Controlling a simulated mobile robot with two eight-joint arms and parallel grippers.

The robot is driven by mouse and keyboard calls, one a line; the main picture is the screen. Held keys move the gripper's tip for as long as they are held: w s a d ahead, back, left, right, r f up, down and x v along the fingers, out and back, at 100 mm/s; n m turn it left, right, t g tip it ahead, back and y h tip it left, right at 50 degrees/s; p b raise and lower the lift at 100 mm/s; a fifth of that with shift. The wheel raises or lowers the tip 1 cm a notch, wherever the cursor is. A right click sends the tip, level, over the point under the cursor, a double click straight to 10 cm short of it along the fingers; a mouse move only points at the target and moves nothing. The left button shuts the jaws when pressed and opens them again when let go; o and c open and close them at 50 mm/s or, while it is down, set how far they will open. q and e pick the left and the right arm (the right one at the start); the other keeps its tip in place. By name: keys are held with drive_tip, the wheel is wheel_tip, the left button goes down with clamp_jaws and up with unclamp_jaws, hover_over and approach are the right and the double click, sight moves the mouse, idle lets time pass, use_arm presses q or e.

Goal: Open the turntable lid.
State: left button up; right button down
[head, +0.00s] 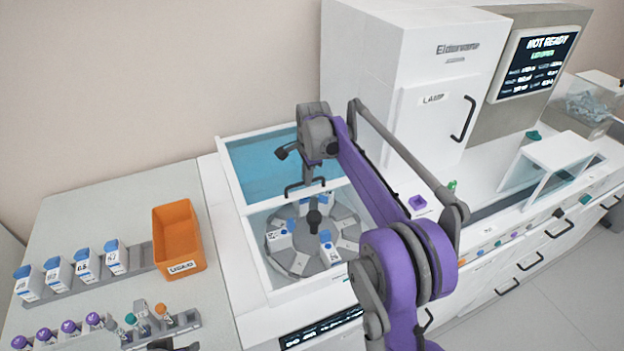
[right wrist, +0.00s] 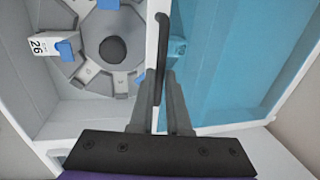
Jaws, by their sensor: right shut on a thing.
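The turntable lid (head: 262,163) is a blue see-through pane with a white frame. It lies over the back part of the open-topped bay. Its dark handle (head: 291,190) is on the near frame bar, and the handle also shows in the right wrist view (right wrist: 161,45). My right gripper (head: 306,180) is shut on the handle; its fingers (right wrist: 164,92) hide part of it. A blue cap (right wrist: 178,48) shows under the pane.
An orange bin (head: 178,238) and racks of capped tubes stand on the left bench. A tall white cabinet (head: 400,60) rises behind the bay. My right arm hides part of the counter. A dark shape at the bottom edge is unclear.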

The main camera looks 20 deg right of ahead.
drive_tip(key=shift+w, duration=0.45)
drive_tip(key=shift+s, duration=0.1)
drive_tip(key=c, duration=0.9)
unclamp_jaws()
drive_tip(key=r, duration=0.3)
drive_tip(key=s+r, duration=0.1)
drive_tip(key=r, duration=0.3)
drive_tip(key=s+r, duration=0.1)
drive_tip(key=r, duration=0.2)
drive_tip(key=shift+d+r+p, duration=0.1)
drive_tip(key=shift+r+p, duration=0.2)
drive_tip(key=shift+p, duration=0.1)
